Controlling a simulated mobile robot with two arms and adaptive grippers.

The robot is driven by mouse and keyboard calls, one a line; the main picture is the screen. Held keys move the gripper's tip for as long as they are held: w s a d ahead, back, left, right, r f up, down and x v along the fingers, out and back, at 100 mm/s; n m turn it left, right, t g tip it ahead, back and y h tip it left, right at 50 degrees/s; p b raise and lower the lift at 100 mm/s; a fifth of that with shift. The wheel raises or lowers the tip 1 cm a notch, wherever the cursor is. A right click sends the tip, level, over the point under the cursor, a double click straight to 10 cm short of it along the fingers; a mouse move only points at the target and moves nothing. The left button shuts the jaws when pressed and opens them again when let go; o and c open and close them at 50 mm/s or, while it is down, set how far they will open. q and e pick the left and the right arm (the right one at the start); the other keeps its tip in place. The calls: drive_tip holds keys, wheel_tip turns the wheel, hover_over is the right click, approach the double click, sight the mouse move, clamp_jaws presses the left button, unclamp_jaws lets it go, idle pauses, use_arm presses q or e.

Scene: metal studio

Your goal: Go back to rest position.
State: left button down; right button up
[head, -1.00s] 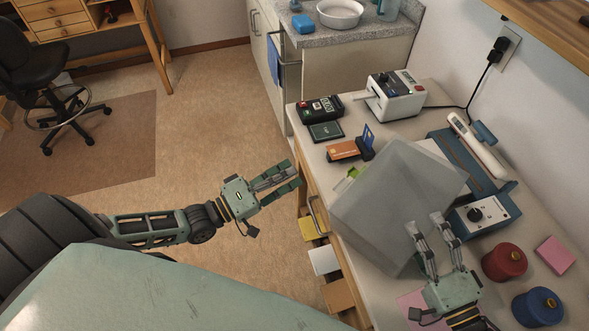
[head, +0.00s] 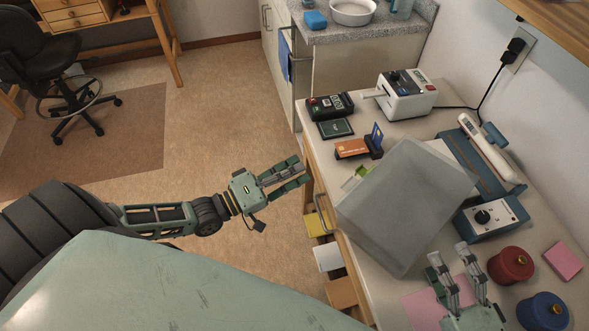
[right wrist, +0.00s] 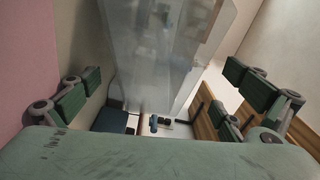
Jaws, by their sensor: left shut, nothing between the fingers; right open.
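My left gripper (head: 291,174) is shut and empty, held out over the floor just left of the workbench. My right gripper (head: 450,252) is open with nothing between its fingers, low in the head view, near the front right of a translucent grey box-like cover (head: 408,205). In the right wrist view, the open fingers of my right gripper (right wrist: 165,98) stand wide apart, and the cover (right wrist: 172,45) rises ahead between them. A gap shows between the fingertips and the cover in the head view.
Open floor (head: 215,110) lies left. A chair (head: 55,75) stands far left.

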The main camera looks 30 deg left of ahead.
drive_tip(key=v, duration=0.6)
drive_tip(key=shift+r, duration=0.1)
drive_tip(key=shift+s, duration=0.1)
